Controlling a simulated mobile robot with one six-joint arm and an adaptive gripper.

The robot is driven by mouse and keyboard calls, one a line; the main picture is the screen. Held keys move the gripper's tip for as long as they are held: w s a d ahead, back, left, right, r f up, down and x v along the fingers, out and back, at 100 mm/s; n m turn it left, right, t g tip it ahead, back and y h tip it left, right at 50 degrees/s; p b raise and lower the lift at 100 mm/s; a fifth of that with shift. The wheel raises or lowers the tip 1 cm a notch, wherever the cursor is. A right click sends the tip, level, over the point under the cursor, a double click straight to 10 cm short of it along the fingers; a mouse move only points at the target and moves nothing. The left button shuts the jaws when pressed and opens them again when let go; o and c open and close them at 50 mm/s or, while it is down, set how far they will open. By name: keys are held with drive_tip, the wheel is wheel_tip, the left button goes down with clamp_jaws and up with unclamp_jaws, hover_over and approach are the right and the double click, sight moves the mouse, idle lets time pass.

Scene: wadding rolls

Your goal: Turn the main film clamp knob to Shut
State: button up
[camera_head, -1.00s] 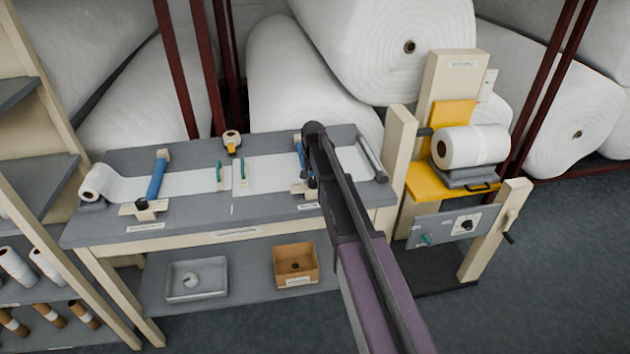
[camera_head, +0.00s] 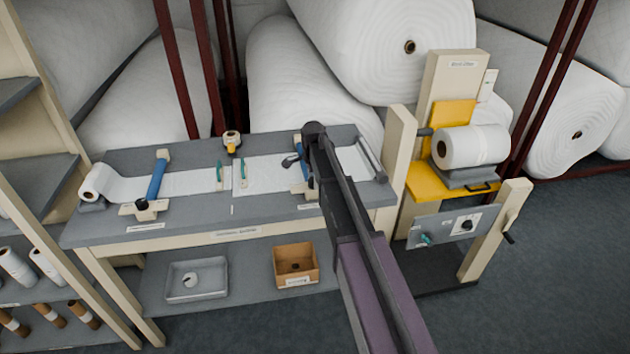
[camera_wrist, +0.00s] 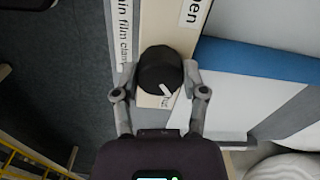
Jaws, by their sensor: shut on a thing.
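The main film clamp knob (camera_wrist: 158,72) is round and black with a white pointer mark. It sits on a cream plate (camera_wrist: 183,45) in the wrist view. The pointer slants to the lower right, beside a partly covered label ending in "hut". A label ending in "pen" is at the top, and a "main film clamp" label runs along the left, cut off. My gripper (camera_wrist: 160,76) is shut on the knob, one finger at each side. In the head view my arm hides the knob.
A blue bar (camera_wrist: 262,60) lies right of the plate, over pale film. In the head view, a second blue bar (camera_head: 158,178) with a black knob (camera_head: 142,204) is at the table's left. A cream post (camera_head: 399,150) stands just right of the table (camera_head: 185,228).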

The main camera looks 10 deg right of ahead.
drive_tip(key=shift+d+m, duration=0.1)
drive_tip(key=shift+m, duration=1.5)
drive_tip(key=o, duration=1.2)
drive_tip(key=shift+c, duration=0.2)
